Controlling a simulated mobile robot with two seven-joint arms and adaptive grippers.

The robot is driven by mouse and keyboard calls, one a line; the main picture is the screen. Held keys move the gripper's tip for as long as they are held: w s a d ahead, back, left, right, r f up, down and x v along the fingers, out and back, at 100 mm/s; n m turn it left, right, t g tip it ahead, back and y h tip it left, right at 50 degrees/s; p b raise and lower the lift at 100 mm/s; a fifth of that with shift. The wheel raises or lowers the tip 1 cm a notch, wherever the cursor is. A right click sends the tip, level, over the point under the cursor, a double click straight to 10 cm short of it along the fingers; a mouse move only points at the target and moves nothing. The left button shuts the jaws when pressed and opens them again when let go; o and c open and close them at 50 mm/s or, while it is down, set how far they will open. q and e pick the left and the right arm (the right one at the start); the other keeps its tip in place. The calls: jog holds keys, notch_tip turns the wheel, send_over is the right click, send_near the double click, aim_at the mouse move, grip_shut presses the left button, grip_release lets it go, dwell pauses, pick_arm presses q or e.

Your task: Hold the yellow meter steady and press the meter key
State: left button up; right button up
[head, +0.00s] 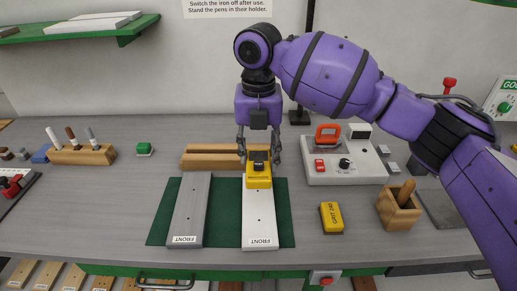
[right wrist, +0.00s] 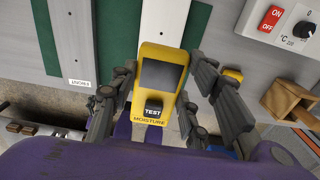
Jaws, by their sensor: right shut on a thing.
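The yellow meter (head: 258,182) sits on the far end of the white board (head: 259,216), which lies on a green mat (head: 222,225). In the right wrist view the meter (right wrist: 150,60) shows a dark blank screen, a key marked TEST (right wrist: 153,111) and the word MOISTURE. My right gripper (head: 259,158) comes down from above and is shut on the meter, one finger along each side. The gripper also shows in the right wrist view (right wrist: 162,70). The TEST key lies uncovered between the fingers. My left gripper is not in view.
A grey board (head: 189,210) lies left of the white one. Behind is a wooden block (head: 212,161). To the right are a yellow grit block (head: 331,217), a wooden box (head: 398,212) and an iron station (head: 343,172). A pen holder (head: 82,155) stands left.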

jog(key=shift+f+b, duration=0.35)
jog(key=shift+f, duration=3.05)
jog(key=shift+f+b, duration=0.35)
jog(key=shift+f, duration=2.1)
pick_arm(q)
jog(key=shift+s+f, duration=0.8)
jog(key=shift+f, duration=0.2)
pick_arm(e)
jog(key=o, duration=1.4)
jog(key=shift+c, duration=0.2)
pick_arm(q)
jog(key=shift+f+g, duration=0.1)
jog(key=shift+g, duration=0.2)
pick_arm(e)
jog(key=c, duration=1)
